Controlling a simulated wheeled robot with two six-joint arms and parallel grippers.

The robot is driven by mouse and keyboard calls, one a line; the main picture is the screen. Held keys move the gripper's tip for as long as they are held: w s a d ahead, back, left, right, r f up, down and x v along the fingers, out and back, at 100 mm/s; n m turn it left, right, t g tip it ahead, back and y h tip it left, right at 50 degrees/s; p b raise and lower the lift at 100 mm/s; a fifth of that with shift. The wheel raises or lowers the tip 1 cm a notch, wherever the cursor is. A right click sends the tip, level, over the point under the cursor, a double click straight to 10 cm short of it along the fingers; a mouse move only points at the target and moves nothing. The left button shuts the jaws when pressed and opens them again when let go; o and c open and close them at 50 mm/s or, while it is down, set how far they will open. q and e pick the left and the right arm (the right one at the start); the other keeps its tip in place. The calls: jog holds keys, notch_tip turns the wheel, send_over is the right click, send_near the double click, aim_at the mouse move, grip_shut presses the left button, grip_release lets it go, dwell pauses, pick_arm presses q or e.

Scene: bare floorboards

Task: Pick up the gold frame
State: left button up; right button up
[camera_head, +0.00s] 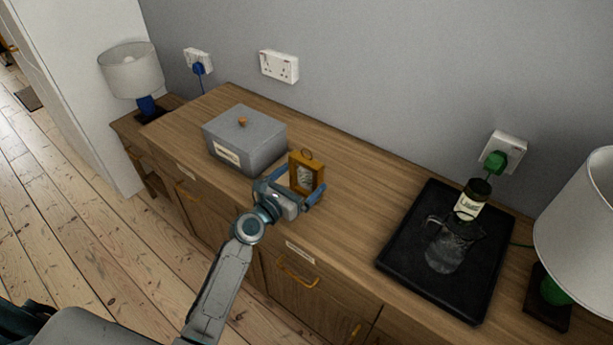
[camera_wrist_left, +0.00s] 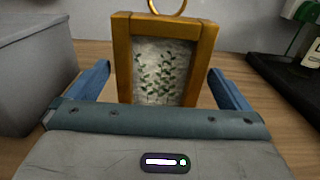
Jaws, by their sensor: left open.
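The gold frame (camera_head: 306,174) stands upright on the wooden sideboard, with a ring on top and a leafy plant picture inside. It also shows in the left wrist view (camera_wrist_left: 122,60), straight ahead and between the fingers. My left gripper (camera_head: 295,190) is open, with one blue finger on each side of the frame; in the left wrist view (camera_wrist_left: 160,82) a gap shows between each finger and the frame. The frame's lower edge is hidden behind the gripper body in the wrist view. My right gripper is not in view.
A grey lidded box (camera_head: 245,138) stands close to the left of the frame. A black tray (camera_head: 404,262) to the right holds a glass jug (camera_head: 445,250) and a labelled bottle (camera_head: 470,203). A lamp (camera_head: 580,215) stands at far right. The wall is behind.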

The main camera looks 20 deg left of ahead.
aim_at(306, 172)
pick_arm(q)
jog(key=x, duration=0.2)
jog(key=shift+w+d, duration=0.1)
jog(key=shift+w, duration=0.15)
jog(key=shift+w+d+f, duration=0.1)
jog(key=shift+w+f, duration=0.05)
jog(key=shift+w, duration=0.1)
jog(key=c, duration=0.9)
jog(key=shift+r, duration=0.5)
jog(key=shift+c, duration=0.2)
notch_tip(306, 172, up, 3)
jog(key=shift+s+r+p, duration=0.1)
jog(key=shift+s+p, duration=0.1)
jog(key=shift+p, duration=0.7)
jog(key=v, duration=1.5)
jog(key=shift+s+a+r, duration=0.2)
jog(key=shift+s+r, duration=0.15)
jog(key=shift+r, duration=0.2)
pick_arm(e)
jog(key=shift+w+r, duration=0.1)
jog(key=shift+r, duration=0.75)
